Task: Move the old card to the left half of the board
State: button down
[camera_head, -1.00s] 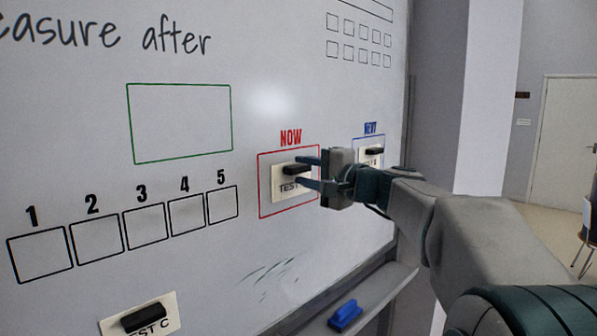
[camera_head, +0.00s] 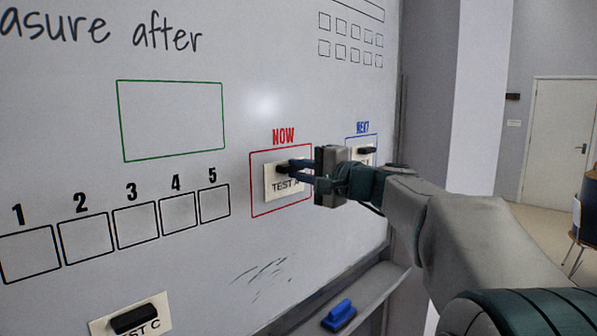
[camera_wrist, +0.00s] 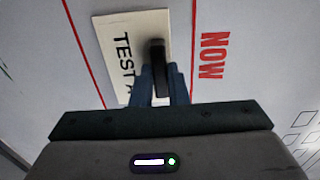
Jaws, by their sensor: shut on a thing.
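The card marked TEST A (camera_head: 274,187) is inside the red NOW box (camera_head: 252,200) on the whiteboard. A black magnet (camera_head: 283,169) sits on the card's upper part. My gripper (camera_head: 292,170) is at the card, its fingers shut on the black magnet. The wrist view shows the card (camera_wrist: 120,45), the magnet (camera_wrist: 157,52) and the blue fingers (camera_wrist: 160,88) on both sides of the magnet. The card looks flat against the board; I cannot tell if there is a gap. No card in view is labelled old.
The blue NEXT box (camera_head: 362,137) to the right holds another card with a magnet. A TEST C card (camera_head: 110,327) hangs at the lower left. An empty green box (camera_head: 171,156) and several numbered squares (camera_head: 83,239) lie left. A blue eraser (camera_head: 339,314) rests on the tray (camera_head: 375,285).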

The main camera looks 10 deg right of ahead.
jog(key=b+v, duration=0.2)
jog(key=v, duration=0.4)
jog(key=shift+s+d+b, duration=0.2)
jog(key=shift+s+b, duration=0.05)
jog(key=shift+b, duration=0.1)
dwell(1.2)
dwell(0.4)
jog(key=shift+s+d, duration=0.1)
